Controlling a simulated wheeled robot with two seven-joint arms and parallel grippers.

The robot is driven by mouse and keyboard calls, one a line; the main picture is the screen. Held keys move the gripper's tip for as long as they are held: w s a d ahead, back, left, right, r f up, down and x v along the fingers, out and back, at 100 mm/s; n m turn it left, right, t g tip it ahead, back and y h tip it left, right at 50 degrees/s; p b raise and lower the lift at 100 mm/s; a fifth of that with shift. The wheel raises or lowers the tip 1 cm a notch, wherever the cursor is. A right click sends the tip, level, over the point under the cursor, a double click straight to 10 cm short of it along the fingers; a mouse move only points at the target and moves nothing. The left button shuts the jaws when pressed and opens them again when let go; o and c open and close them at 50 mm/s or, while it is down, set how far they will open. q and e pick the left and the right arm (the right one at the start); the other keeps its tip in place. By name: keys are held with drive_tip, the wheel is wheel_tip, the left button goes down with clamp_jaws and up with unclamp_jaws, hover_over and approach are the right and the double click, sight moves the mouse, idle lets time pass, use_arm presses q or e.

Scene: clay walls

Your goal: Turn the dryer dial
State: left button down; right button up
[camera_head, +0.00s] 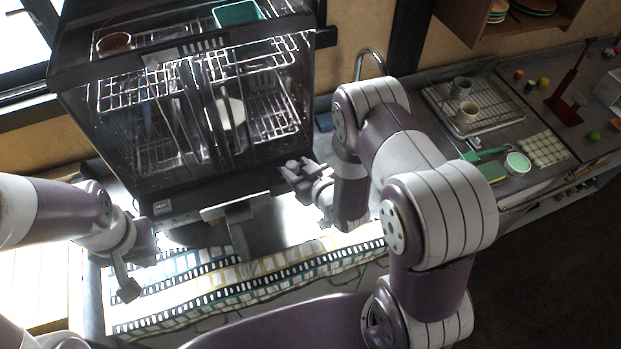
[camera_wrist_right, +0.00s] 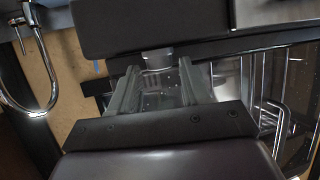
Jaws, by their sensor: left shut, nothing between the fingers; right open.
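The dryer (camera_head: 200,110) is a tall black dish cabinet with clear panels and wire racks, at the left and middle of the head view. My right gripper (camera_head: 287,170) is at the dryer's lower right front corner. In the right wrist view its two grey fingers (camera_wrist_right: 155,88) are open. A small light grey piece (camera_wrist_right: 157,58) shows at the fingertips, and I cannot tell whether it is the dial. The dial is not clear in the head view, where my right gripper covers that corner. My left gripper (camera_head: 128,289) is shut and empty, low in front of the dryer's left side.
A patterned cloth (camera_head: 270,270) lies along the counter in front of the dryer. A tap (camera_head: 370,58) stands behind my right arm. A brown bowl (camera_head: 114,42) and teal container (camera_head: 237,13) are on the upper rack.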

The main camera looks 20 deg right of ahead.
drive_tip(key=b+v, duration=0.1)
drive_tip(key=v, duration=1)
drive_tip(key=shift+b, duration=0.4)
wheel_tip(320, 180, down, 3)
drive_tip(key=w+d+g+h+b, duration=0.1)
drive_tip(key=d+g+h+b, duration=0.2)
drive_tip(key=g+b, duration=0.15)
drive_tip(key=s+a+r+m+g+b, duration=0.1)
drive_tip(key=s+a+r+m+g, duration=0.1)
drive_tip(key=s+g, duration=0.5)
drive_tip(key=shift+s+r+m+b, duration=0.3)
drive_tip(key=shift+s+m+b, duration=0.1)
drive_tip(key=shift+s, duration=0.55)
